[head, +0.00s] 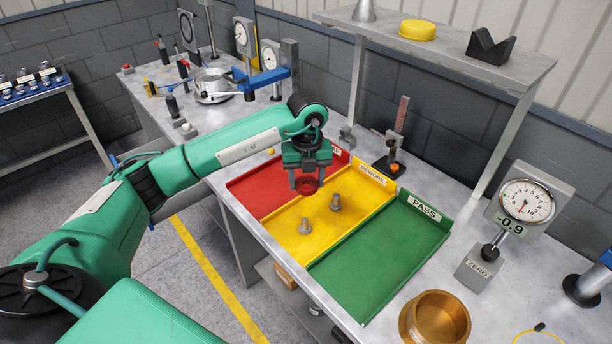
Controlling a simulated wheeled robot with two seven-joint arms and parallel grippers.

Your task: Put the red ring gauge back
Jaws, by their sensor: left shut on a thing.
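The red ring gauge (307,185) is a small red ring between the fingertips of my left gripper (306,182). The gripper is shut on it and points down. The ring appears just above the boundary of the red tray (262,190) and the yellow REWORK tray (290,217); I cannot tell its exact height. My right gripper is not in view.
The green PASS tray (375,255) is empty. A dial gauge (524,203) and a brass ring (436,318) stand at right. A raised shelf (450,55) holds a yellow disc (417,30) and a black V-block (491,47).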

